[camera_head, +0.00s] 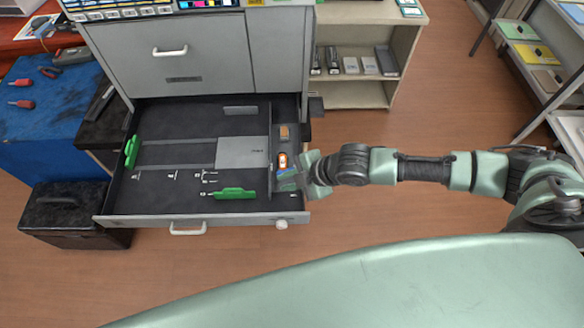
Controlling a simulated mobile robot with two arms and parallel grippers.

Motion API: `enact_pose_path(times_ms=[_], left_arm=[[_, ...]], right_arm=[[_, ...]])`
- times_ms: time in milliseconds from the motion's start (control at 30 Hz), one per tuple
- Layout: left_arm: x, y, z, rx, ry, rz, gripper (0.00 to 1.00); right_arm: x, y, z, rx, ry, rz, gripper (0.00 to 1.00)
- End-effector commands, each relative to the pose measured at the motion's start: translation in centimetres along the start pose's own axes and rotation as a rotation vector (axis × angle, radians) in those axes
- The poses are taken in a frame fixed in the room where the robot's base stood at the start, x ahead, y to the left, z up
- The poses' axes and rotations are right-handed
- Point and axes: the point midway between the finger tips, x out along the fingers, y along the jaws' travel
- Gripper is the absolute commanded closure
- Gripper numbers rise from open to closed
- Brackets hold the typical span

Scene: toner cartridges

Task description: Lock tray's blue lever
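The open tray (160,197) is pulled out of the grey printer, with a dark floor and a grey plate in it. The blue lever (286,173) sits in the narrow strip along the tray's right side. An orange lever (282,160) is just behind it. My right gripper (294,174) reaches in from the right at the blue lever and partly covers it. Whether the fingers touch or grip it is too small to tell. My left gripper is not in view.
Green guides (131,152) stand in the tray at left and front. The grey printer (185,62) rises behind. A black box (75,213) and a blue-covered table (50,115) are at left, shelves (357,95) at back right. Floor in front is clear.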

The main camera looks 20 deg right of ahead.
Motion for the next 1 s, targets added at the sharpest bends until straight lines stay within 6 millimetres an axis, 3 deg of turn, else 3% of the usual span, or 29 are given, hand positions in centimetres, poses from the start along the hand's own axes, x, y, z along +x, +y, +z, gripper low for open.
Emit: enact_pose_path(times_ms=[33, 100, 233, 367, 700, 1000], left_arm=[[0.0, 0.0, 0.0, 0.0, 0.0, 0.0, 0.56], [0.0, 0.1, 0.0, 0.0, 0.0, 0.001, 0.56], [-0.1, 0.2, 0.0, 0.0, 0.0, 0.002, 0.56], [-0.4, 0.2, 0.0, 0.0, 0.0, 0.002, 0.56], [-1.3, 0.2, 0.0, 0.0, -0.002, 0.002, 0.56], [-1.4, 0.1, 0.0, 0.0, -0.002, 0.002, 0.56]], right_arm=[[-0.6, 0.9, 2.6, -0.031, -0.026, 0.01, 0.84], [-1.1, 1.5, 4.8, -0.057, -0.043, 0.018, 0.84], [-1.6, 2.1, 6.9, -0.077, -0.058, 0.027, 0.84], [-0.4, 2.3, 7.1, -0.079, -0.058, 0.029, 0.84], [4.7, 2.4, 7.3, -0.078, -0.058, 0.028, 0.84], [6.0, 2.4, 7.4, -0.079, -0.058, 0.029, 0.84]])
